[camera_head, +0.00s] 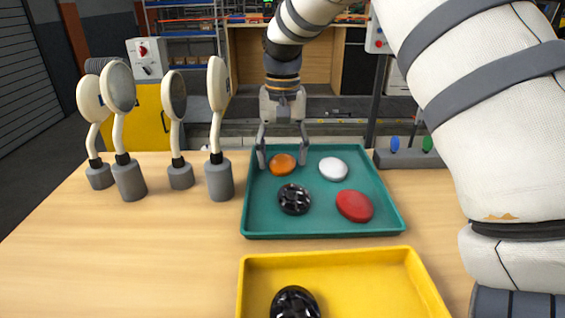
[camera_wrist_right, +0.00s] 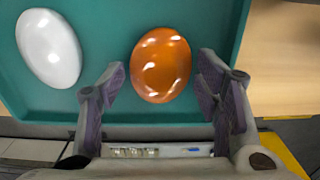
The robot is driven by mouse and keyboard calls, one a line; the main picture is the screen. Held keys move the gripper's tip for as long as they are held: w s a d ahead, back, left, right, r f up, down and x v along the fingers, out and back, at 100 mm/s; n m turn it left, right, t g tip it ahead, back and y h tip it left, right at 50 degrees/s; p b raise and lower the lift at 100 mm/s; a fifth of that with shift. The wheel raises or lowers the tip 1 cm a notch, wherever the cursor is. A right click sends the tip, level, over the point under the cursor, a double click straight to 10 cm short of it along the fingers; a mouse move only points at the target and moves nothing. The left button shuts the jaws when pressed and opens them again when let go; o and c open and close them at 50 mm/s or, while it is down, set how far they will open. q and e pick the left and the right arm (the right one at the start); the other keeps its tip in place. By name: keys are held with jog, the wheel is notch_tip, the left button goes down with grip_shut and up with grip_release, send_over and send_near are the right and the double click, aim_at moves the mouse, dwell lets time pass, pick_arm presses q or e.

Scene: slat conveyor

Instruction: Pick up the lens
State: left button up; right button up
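An orange lens (camera_head: 283,164) lies in the far left part of the teal tray (camera_head: 322,234). A white lens (camera_head: 333,169), a red lens (camera_head: 355,206) and a black lens (camera_head: 294,199) lie in the same tray. My right gripper (camera_head: 282,160) is open and points down, with its fingers on either side of the orange lens. In the right wrist view, the orange lens (camera_wrist_right: 160,65) sits between and slightly beyond the open fingers, with no clear contact. The white lens (camera_wrist_right: 48,48) is to its left. My left gripper is not in view.
A yellow tray (camera_head: 325,257) with another black round piece (camera_head: 295,302) stands nearer. Several round-headed stands (camera_head: 130,180) on grey bases stand at the left. A grey rack (camera_head: 405,158) with blue and green pieces is at the right. The left front table is clear.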

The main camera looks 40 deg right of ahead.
jog(key=c, duration=0.5)
jog(key=shift+c, duration=0.2)
